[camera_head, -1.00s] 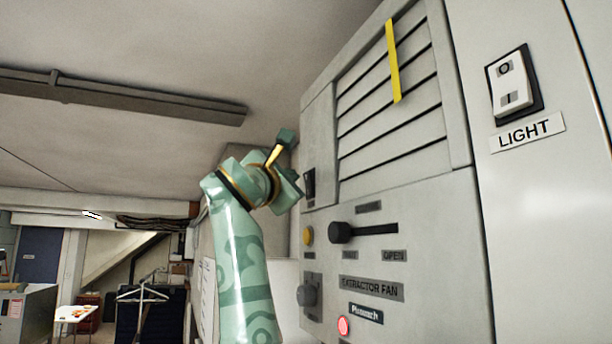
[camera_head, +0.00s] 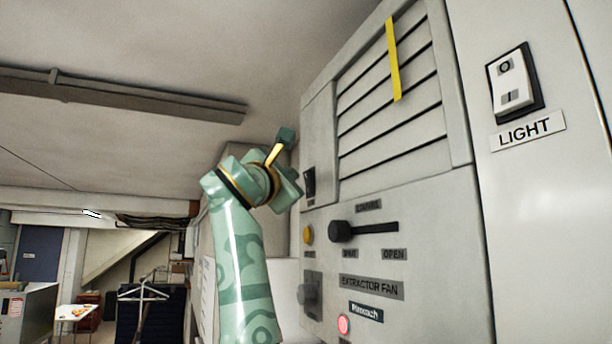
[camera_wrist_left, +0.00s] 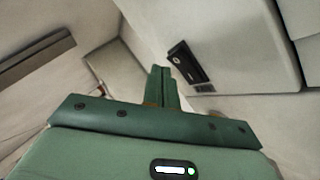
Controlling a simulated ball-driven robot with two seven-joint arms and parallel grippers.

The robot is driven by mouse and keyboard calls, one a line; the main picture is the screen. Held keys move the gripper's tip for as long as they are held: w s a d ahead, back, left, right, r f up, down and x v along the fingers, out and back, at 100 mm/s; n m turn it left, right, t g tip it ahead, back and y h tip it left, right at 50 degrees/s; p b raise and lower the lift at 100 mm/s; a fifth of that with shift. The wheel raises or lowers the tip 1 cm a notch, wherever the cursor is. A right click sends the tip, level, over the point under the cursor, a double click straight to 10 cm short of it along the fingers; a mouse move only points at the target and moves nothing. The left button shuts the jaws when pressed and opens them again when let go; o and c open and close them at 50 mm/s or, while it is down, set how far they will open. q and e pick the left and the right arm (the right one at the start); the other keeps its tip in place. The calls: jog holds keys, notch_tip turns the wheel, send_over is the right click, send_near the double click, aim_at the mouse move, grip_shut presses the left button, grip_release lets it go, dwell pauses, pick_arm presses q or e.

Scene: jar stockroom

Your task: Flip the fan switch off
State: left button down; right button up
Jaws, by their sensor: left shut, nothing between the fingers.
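A dark rocker switch (camera_head: 309,184) sits at the left edge of the grey extractor fan panel (camera_head: 440,250), above a yellow button. In the left wrist view a dark switch (camera_wrist_left: 187,62) with a small label below it lies ahead and to the right of my fingertips. My left gripper (camera_head: 291,186) is close to the panel's left edge, left of the rocker. In the left wrist view its fingers (camera_wrist_left: 162,88) are shut and empty, apart from the switch. Which way the rocker is tipped is too small to tell. My right gripper is not in view.
A black lever (camera_head: 342,232) between SHUT and OPEN labels, a grey knob (camera_head: 308,294) and a lit red lamp (camera_head: 343,325) are on the panel. A yellow strip (camera_head: 393,60) hangs over the louvres. A LIGHT switch (camera_head: 512,82) is at the right.

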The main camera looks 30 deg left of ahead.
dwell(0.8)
pick_arm(q)
jog(key=shift+w+d+r, duration=0.1)
jog(key=shift+w+d, duration=0.2)
jog(key=shift+d, duration=0.05)
jog(key=shift+w+d+p, duration=0.2)
jog(key=shift+w+p, duration=0.1)
jog(key=shift+p, duration=0.1)
dwell(0.6)
jog(key=shift+s+a+b, duration=0.6)
jog(key=shift+s, duration=0.1)
